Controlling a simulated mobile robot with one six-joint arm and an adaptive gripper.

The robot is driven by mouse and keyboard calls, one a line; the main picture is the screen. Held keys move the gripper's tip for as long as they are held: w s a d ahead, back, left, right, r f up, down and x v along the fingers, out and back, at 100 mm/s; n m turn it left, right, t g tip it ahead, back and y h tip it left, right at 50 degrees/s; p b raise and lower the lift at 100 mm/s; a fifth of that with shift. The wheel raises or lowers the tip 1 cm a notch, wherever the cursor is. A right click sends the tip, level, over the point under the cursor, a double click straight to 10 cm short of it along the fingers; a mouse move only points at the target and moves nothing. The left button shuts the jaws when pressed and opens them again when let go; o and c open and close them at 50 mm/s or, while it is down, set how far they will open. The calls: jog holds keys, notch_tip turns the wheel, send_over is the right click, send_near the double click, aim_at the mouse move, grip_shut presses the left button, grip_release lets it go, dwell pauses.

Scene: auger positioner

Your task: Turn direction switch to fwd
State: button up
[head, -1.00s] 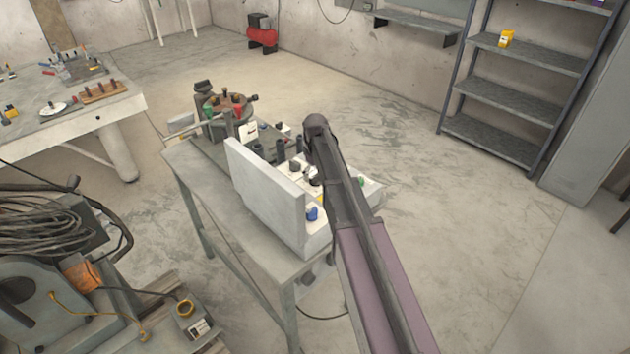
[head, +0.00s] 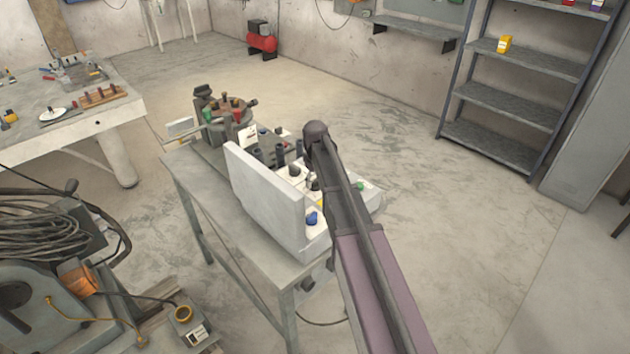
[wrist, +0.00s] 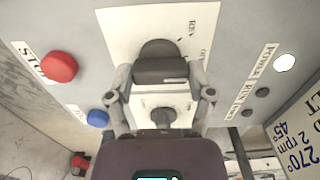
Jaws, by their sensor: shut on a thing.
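The direction switch (wrist: 160,62) is a dark grey knob on a white plate, seen near the top middle of the wrist view. The letters REV and OFF are printed to its right; no FWD label is readable. My gripper (wrist: 160,75) has one finger on each side of this knob and is shut on it. A smaller grey knob (wrist: 165,117) sits below it, between my finger links. In the head view my arm hides most of the gripper and the switch.
A red button (wrist: 58,67) and a blue button (wrist: 98,118) lie left of the switch. A white lamp (wrist: 285,63) and small dark buttons lie right. The control box (head: 265,195) stands on a grey table (head: 205,205), beside the positioner (head: 228,112). Open floor lies to the right.

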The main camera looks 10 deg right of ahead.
jog(key=shift+m, duration=0.5)
jog(key=m, duration=0.3)
jog(key=shift+m, duration=0.3)
jog(key=m, duration=0.4)
jog(key=shift+m, duration=0.3)
jog(key=o, duration=1.1)
jog(key=shift+n, duration=0.5)
